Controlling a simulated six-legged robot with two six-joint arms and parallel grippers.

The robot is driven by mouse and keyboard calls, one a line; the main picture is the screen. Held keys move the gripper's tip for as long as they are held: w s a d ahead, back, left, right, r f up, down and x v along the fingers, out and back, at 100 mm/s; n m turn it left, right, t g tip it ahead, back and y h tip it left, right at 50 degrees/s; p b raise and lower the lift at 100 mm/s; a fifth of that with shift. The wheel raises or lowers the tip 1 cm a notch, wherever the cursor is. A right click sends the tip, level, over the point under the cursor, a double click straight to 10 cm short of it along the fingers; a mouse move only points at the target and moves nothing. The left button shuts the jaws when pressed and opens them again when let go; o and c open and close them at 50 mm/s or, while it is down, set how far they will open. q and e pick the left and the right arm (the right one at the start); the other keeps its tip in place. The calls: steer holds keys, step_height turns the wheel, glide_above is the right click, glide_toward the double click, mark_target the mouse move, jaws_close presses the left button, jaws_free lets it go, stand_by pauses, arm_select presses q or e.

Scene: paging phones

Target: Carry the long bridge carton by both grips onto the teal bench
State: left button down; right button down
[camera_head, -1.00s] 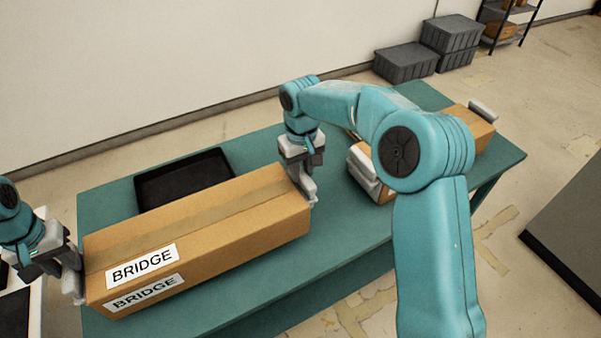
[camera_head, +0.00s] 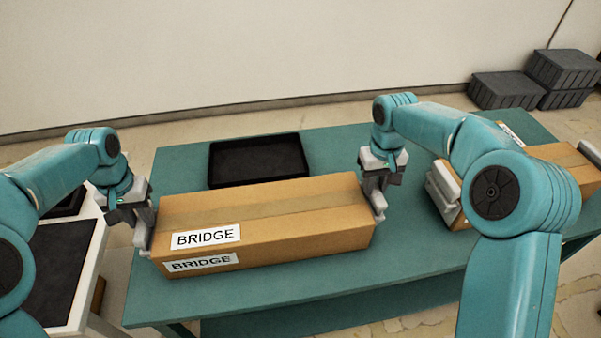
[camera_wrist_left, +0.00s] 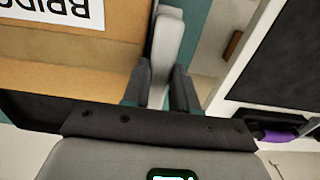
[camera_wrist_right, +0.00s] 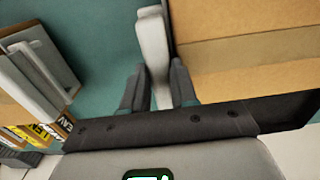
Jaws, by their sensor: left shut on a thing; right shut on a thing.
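The long cardboard bridge carton (camera_head: 300,232), with white BRIDGE labels, lies lengthwise over the teal bench (camera_head: 420,262) near its front left. I cannot tell if its underside touches the bench top. My left gripper (camera_head: 143,226) is shut on the light grey grip at the carton's left end; that grip (camera_wrist_left: 166,45) stands between the fingers in the left wrist view. My right gripper (camera_head: 377,196) is shut on the grip at the right end; that grip (camera_wrist_right: 153,45) shows between the fingers in the right wrist view. The carton looks level.
A black tray (camera_head: 258,161) lies on the bench behind the carton. Another carton (camera_head: 560,154) with light grips stands on the bench's right side, partly hidden by my right arm. A white table (camera_head: 82,290) with a dark top adjoins on the left. Grey bins (camera_head: 505,90) stand by the wall.

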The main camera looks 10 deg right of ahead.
arm_select(q)
steer(key=c, duration=0.9)
jaws_free()
steer(key=shift+f, duration=0.1)
arm_select(e)
steer(key=c, duration=0.9)
jaws_free()
steer(key=shift+f, duration=0.1)
arm_select(q)
step_height(320, 180, up, 12)
steer(key=shift+r, duration=0.1)
arm_select(e)
step_height(320, 180, up, 12)
steer(key=shift+r, duration=0.1)
